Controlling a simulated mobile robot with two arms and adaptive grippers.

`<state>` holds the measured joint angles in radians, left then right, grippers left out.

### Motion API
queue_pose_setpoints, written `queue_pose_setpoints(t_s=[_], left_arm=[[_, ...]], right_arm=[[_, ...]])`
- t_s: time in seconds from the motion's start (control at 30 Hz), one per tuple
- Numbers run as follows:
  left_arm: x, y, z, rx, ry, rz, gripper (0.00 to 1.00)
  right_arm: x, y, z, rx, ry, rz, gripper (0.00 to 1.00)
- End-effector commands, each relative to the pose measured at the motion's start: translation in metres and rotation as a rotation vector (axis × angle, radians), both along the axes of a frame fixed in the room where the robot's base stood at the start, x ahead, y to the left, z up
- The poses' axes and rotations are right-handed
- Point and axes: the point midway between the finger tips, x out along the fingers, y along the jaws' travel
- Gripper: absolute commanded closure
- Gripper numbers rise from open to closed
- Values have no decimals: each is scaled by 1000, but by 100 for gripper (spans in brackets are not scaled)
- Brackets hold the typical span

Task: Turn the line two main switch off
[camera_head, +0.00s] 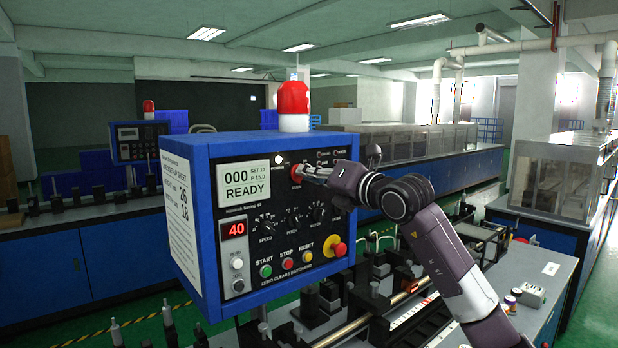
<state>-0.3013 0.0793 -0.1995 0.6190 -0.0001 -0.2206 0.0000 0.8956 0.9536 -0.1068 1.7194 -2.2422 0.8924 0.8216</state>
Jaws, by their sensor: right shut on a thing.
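The knob's exact angle and label are hidden or too small to read. The display (244,184) beside it is lit and reads READY. My left gripper is not in view.
The panel also has a red 40 readout (236,229), several dials, start, stop and reset buttons, and a red mushroom button on yellow (339,249). A red beacon (294,98) tops the box. A similar blue console (137,143) stands behind left. Machinery fills the bench below.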

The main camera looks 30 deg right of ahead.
Motion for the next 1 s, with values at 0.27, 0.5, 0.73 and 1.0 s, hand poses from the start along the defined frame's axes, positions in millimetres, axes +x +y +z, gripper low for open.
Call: queue_pose_setpoints(t_s=[0.27, 0.5, 0.73, 1.0], left_arm=[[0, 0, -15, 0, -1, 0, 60], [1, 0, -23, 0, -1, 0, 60], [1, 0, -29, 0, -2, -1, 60], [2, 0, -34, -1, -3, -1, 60]], right_arm=[[0, 0, -1, -240, -19, -2, 100], [0, 2, -1, -468, -35, -1, 100], [0, 3, 0, -686, -53, -1, 100], [0, 4, -1, -941, -73, 0, 100]])
